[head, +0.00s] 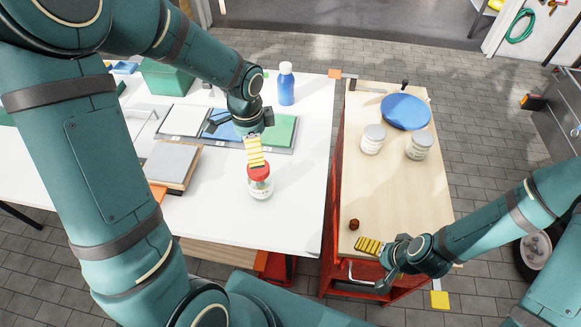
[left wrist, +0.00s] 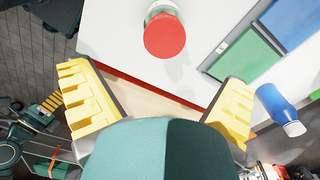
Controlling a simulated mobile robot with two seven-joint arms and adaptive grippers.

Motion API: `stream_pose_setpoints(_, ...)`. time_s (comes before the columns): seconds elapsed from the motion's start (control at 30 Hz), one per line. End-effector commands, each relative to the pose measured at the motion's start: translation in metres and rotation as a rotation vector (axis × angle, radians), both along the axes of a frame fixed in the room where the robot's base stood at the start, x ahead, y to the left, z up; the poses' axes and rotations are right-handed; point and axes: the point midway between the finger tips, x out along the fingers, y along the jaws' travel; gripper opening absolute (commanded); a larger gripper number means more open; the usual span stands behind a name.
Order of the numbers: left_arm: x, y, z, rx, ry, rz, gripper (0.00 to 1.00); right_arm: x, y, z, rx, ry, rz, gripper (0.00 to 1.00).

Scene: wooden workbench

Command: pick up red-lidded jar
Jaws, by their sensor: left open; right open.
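The red-lidded jar (head: 261,188), clear with pale contents, stands upright on the white table near its right side. My left gripper (head: 255,152) is just behind and above it in the head view, with its yellow pads close to the lid; I cannot tell whether they touch. In the left wrist view the red lid (left wrist: 165,37) lies beyond the two spread fingers (left wrist: 157,78), with nothing between the pads. My right gripper (head: 404,272) is open and empty at the front end of the wooden-topped cart.
A blue bottle (head: 286,84), a tray with coloured panels (head: 283,130) and books (head: 172,165) are on the white table (head: 305,190).

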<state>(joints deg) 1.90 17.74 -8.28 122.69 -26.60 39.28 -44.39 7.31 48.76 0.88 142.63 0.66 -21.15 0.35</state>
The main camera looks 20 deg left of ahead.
Motion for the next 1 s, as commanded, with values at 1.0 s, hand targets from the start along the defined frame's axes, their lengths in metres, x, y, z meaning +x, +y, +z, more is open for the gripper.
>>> stream_pose_setpoints(1.0,0.002,0.007,-0.117,0.013,0.007,-0.017,1.0,-0.008,0.002,-0.024,0.005,0.017,0.014,0.97)
